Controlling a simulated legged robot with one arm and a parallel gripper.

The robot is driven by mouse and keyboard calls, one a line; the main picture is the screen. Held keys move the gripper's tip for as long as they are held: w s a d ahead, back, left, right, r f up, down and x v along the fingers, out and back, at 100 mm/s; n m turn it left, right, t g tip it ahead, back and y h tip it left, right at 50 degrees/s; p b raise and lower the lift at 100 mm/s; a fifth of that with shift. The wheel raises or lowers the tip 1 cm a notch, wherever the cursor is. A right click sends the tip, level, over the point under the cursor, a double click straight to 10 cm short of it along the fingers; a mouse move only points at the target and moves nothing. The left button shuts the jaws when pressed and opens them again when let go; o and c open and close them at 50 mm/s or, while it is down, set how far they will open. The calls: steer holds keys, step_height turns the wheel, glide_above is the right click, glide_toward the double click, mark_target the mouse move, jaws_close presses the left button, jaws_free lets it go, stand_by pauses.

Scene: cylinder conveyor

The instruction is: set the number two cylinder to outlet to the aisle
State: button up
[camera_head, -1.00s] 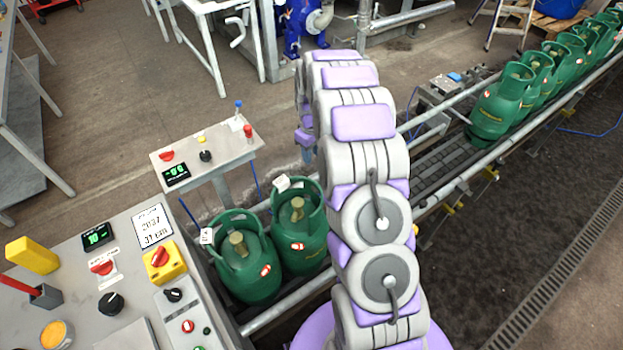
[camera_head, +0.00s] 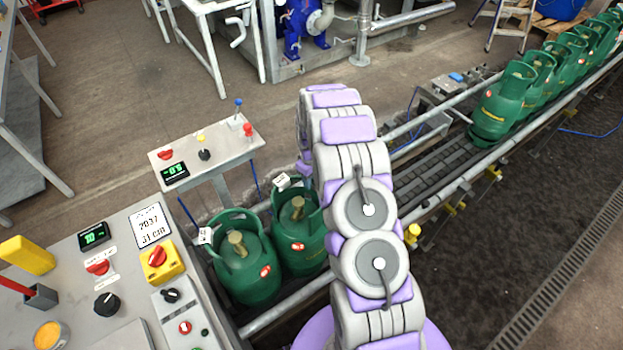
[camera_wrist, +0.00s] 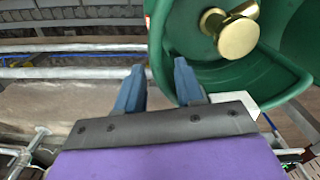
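Two green gas cylinders with brass valves and collar guards stand side by side at the near end of the conveyor, a left one (camera_head: 245,268) and a right one (camera_head: 299,247). Each has a white tag at its collar, too small to read, so I cannot tell which is number two. In the wrist view, a green collar (camera_wrist: 282,75) with a brass valve (camera_wrist: 230,27) fills the upper right. The right finger is close to the collar; contact is unclear. In the head view my arm hides the gripper.
The conveyor (camera_head: 432,178) runs to the upper right, where several more green cylinders (camera_head: 500,105) stand in a row. A small control stand (camera_head: 212,150) is behind the near cylinders. A larger control panel (camera_head: 120,275) stands at lower left. Rails edge the conveyor.

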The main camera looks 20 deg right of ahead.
steer(key=shift+a, duration=0.35)
steer(key=c, duration=0.3)
steer(key=shift+d, duration=0.25)
jaws_close()
steer(key=shift+r, duration=0.1)
steer(key=shift+w+a+r+n+p, duration=0.1)
steer(key=shift+w+a+n+p, duration=0.55)
steer(key=shift+n, duration=0.45)
steer(key=a+n, duration=0.1)
steer(key=w+a+n+p, duration=0.1)
steer(key=n, duration=0.1)
steer(key=shift+w, duration=0.2)
steer(key=shift+o, duration=1.5)
jaws_free()
